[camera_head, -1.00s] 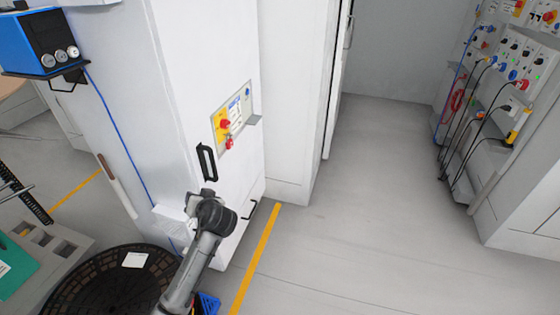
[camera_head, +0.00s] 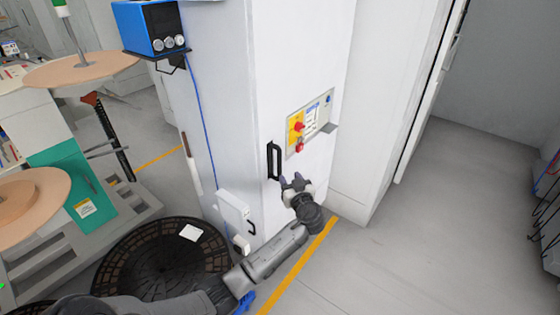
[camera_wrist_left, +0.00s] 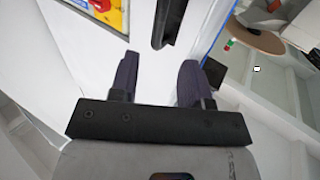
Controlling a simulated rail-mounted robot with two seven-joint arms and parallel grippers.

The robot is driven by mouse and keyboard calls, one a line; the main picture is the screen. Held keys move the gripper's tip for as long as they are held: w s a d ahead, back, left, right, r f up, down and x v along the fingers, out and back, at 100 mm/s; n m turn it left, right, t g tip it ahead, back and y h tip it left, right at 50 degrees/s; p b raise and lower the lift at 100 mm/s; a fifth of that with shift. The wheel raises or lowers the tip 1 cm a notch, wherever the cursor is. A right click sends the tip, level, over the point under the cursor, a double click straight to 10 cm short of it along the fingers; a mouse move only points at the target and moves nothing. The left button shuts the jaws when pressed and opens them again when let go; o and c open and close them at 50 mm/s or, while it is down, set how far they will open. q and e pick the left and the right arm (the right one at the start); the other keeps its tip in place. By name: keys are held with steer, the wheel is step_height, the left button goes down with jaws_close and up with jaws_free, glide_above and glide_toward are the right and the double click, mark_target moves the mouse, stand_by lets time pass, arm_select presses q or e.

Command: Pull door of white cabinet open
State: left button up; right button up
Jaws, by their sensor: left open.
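The white cabinet (camera_head: 305,90) stands upright in the middle of the head view, its door shut as far as I can see. Its black vertical handle (camera_head: 274,160) is on the front near the left edge. My left gripper (camera_head: 292,180) is open and empty, just right of and near the lower end of the handle. In the left wrist view the handle (camera_wrist_left: 168,22) is at the top, beyond and between the two dark fingers (camera_wrist_left: 160,78), apart from them. My right gripper is not in view.
A control panel with a red button (camera_head: 308,124) is on the cabinet front, right of the handle. A blue box (camera_head: 148,28) is mounted on its left side. A dark round grate (camera_head: 160,262) lies at lower left. Grey floor (camera_head: 440,220) to the right is clear.

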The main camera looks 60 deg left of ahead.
mark_target(280, 161)
arm_select(q)
steer(key=b+x, duration=0.2)
steer(key=x, duration=0.9)
steer(key=shift+a+r, duration=0.1)
steer(key=shift+a, duration=0.1)
jaws_close()
